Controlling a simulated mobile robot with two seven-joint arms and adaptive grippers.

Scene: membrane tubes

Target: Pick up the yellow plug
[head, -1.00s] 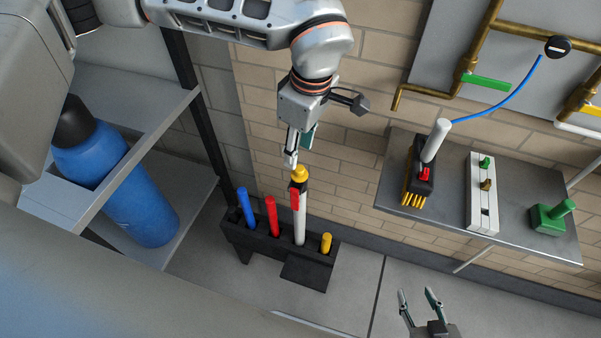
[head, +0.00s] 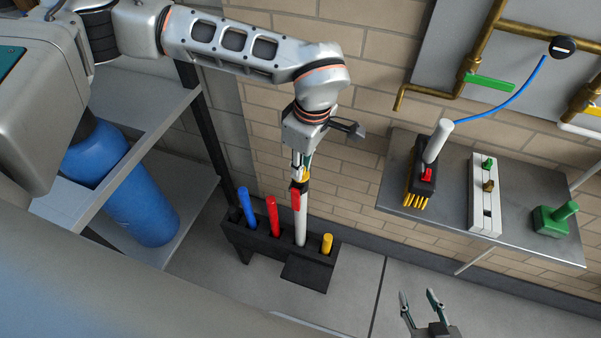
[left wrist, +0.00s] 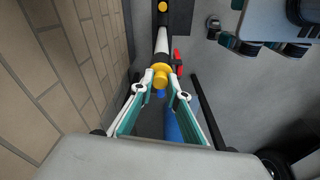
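The yellow plug (left wrist: 161,76) sits on top of an upright white tube (head: 300,225) with a black collar and a red part on its side. The tube stands in the black rack (head: 258,243). My left gripper (head: 302,174) is directly above the tube, its fingers around the plug and hiding most of it in the head view. In the left wrist view the left gripper (left wrist: 161,86) is open, with the plug between its fingertips; contact is hard to tell. My right gripper (head: 417,297) is open and empty at the bottom right of the head view.
Blue (head: 246,207) and red (head: 272,215) sticks and a short yellow one (head: 327,243) stand in the rack. A shelf with a blue bottle (head: 125,185) is left. A wall shelf (head: 455,205) carries a brush-like tool and green valve parts. The brick wall is close behind.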

